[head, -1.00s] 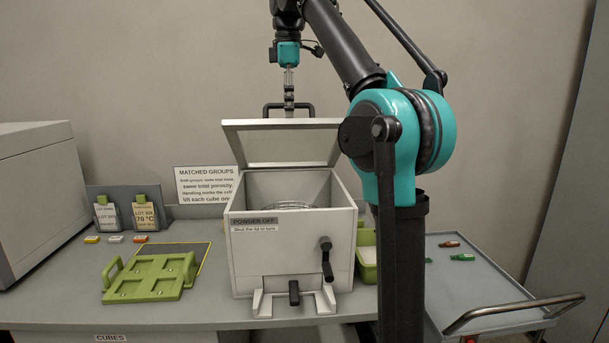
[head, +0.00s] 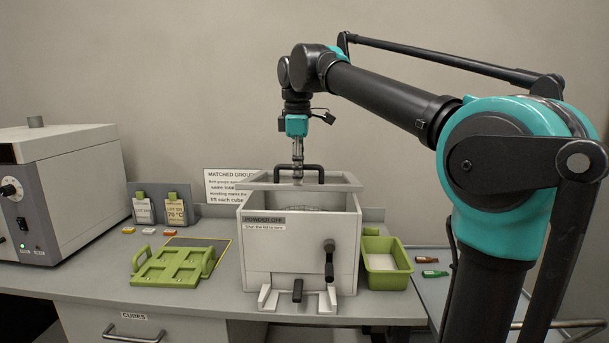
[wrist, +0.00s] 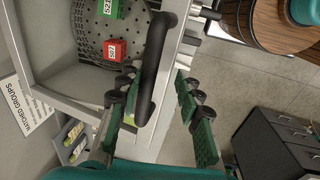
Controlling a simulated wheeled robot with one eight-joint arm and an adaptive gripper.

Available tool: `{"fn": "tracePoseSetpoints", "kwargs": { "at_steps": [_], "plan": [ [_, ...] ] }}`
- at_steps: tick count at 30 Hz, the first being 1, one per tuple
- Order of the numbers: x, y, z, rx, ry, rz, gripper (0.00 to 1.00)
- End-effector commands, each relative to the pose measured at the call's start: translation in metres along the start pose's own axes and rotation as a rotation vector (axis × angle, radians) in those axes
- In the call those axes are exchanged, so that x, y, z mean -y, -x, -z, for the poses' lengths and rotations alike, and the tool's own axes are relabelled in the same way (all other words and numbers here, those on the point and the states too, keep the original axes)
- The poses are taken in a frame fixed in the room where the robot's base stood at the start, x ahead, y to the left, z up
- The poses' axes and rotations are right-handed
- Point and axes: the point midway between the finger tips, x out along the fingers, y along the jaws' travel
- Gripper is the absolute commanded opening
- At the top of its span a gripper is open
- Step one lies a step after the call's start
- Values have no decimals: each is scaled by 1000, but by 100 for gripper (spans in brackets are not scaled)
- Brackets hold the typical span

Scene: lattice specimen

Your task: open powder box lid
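The powder box (head: 300,250) is a pale box with a black crank on its front. Its lid (head: 243,187), a pale frame with a black handle (head: 313,168), is tilted up only a little, with a gap above the front wall. My gripper (head: 298,178) is above the lid at the handle. In the wrist view the handle (wrist: 152,70) lies between my gripper's green-padded fingers (wrist: 155,112), which stand apart with space beside the bar. Inside the box are a perforated basket (wrist: 88,40), a red cube (wrist: 115,50) and a green cube (wrist: 112,8).
A green fixture (head: 172,267) lies to the left of the box, and a green tray (head: 388,282) to its right. A grey instrument (head: 70,190) stands at far left. A sign (head: 225,183) and tag holder (head: 168,208) stand behind.

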Motion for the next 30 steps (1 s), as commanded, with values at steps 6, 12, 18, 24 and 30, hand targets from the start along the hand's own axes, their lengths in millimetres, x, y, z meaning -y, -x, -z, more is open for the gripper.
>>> {"fn": "tracePoseSetpoints", "kwargs": {
  "at_steps": [6, 12, 18, 24, 30],
  "plan": [
    [2, -6, 3, -1, 1, -21, 34],
    [2, -6, 2, -1, 0, -21, 34],
    [2, -1, 3, -1, 0, -21, 34],
    [1, 12, 3, -1, 0, -21, 34],
    [0, 25, 3, -1, 0, -21, 34]
  ]
}}
